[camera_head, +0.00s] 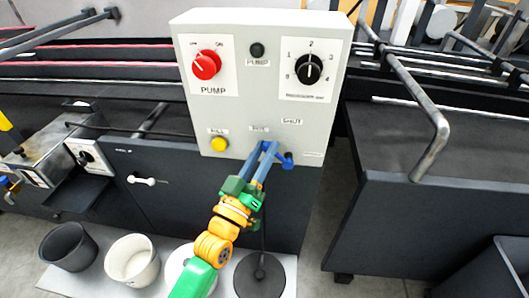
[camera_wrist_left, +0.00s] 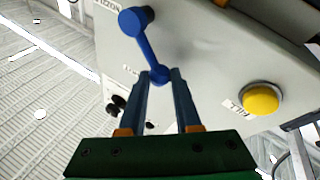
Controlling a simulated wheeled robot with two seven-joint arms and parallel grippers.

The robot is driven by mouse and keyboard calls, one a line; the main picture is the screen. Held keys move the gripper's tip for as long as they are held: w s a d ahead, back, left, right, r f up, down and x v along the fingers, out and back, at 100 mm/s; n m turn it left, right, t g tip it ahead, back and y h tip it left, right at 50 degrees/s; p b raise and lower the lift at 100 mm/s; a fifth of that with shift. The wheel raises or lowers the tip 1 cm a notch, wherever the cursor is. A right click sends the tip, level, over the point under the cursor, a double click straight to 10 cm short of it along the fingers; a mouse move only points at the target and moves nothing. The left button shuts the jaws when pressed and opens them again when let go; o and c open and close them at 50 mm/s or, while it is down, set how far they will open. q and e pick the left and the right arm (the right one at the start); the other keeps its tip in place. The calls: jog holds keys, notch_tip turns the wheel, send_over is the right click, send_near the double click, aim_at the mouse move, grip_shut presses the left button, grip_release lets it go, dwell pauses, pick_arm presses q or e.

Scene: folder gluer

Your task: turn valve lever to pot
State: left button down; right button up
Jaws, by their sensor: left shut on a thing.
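The blue valve lever (camera_head: 287,160) sits low on the right of the grey control box (camera_head: 262,95). It also shows in the left wrist view (camera_wrist_left: 147,45), its larger round end away from the gripper. My left gripper (camera_head: 270,146) is shut on the lever's other end, which lies between the fingertips (camera_wrist_left: 165,74). In the head view the lever runs from its hub up and left, partly hidden by the fingers. A SHUT label (camera_head: 291,122) is above it; another label (camera_head: 259,128), hard to read, is by the fingertips. My right gripper is out of view.
A yellow button (camera_head: 219,144) is left of the fingers; it also shows in the wrist view (camera_wrist_left: 261,99). A red pump knob (camera_head: 206,65) and a black dial (camera_head: 309,69) are higher on the box. A dark pot (camera_head: 68,247) and a white pot (camera_head: 132,262) stand below left.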

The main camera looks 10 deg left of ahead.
pick_arm(q)
jog(key=c, duration=0.9)
grip_release()
jog(key=b+v, duration=0.1)
jog(key=v, duration=0.6)
